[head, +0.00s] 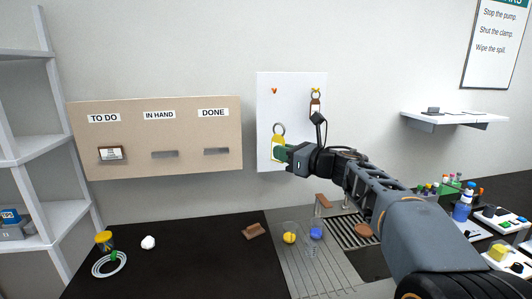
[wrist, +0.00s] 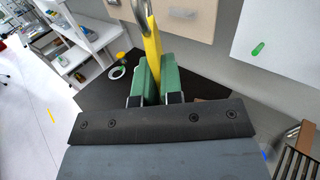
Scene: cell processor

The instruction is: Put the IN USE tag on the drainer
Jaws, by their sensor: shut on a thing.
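My gripper (head: 283,155) is shut on a yellow tag (head: 277,143) with a metal ring at its top, in front of the white wall panel. In the wrist view the yellow tag (wrist: 153,50) stands edge-on between the green finger pads (wrist: 153,82); its ring shows at the top edge. I cannot read any writing on it. A grey ribbed drainer surface (head: 312,272) lies on the bench below my gripper. A clear beaker with something yellow (head: 289,238) and a blue item (head: 315,234) stand on it.
The white panel (head: 265,105) has an empty orange hook (head: 274,91) and a brown tag (head: 315,106) hanging at right. A TO DO / IN HAND / DONE board (head: 185,135) is at left. A dark slatted rack (head: 355,232) and brown blocks (head: 252,230) are on the bench.

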